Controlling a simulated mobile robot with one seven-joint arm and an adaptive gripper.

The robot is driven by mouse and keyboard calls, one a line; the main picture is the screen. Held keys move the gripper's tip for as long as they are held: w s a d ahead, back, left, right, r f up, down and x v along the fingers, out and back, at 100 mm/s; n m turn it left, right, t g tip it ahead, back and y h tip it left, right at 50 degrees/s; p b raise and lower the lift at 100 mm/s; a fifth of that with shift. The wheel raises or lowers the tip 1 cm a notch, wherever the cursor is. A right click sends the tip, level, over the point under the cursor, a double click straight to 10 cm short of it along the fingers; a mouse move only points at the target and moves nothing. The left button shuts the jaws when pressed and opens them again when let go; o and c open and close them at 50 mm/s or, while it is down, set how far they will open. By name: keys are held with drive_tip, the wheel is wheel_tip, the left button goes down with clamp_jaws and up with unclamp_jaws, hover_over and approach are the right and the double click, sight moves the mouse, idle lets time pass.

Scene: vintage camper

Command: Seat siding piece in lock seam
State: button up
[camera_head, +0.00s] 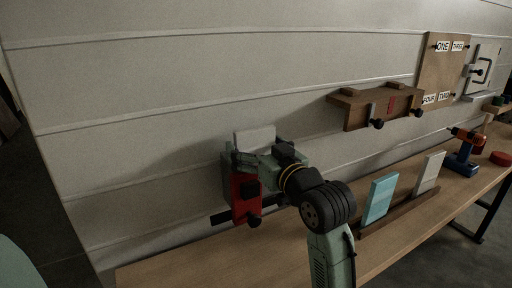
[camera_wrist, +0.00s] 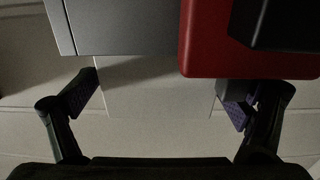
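A pale siding piece (camera_head: 254,138) stands up against the camper wall just above my gripper (camera_head: 262,157) in the head view. In the wrist view the siding piece (camera_wrist: 155,88) lies between the two purple-padded fingers of my gripper (camera_wrist: 158,98), which meet its left and right edges. My gripper appears shut on it across its width. The horizontal lock seams (camera_head: 150,123) run along the wall. The piece's lower edge is hidden in the wrist view by a grey block and a red block, so I cannot tell whether it sits in a seam.
A red clamp block (camera_head: 245,197) with a black knob is below my gripper; the red block (camera_wrist: 225,45) and a grey block (camera_wrist: 120,25) show closely in the wrist view. On the bench (camera_head: 200,262) a wooden rack (camera_head: 398,213) holds a blue panel (camera_head: 379,199) and a white panel (camera_head: 430,172).

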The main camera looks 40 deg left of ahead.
drive_tip(key=shift+o, duration=0.2)
drive_tip(key=b+v, duration=0.2)
drive_tip(key=v, duration=1)
idle(0.4)
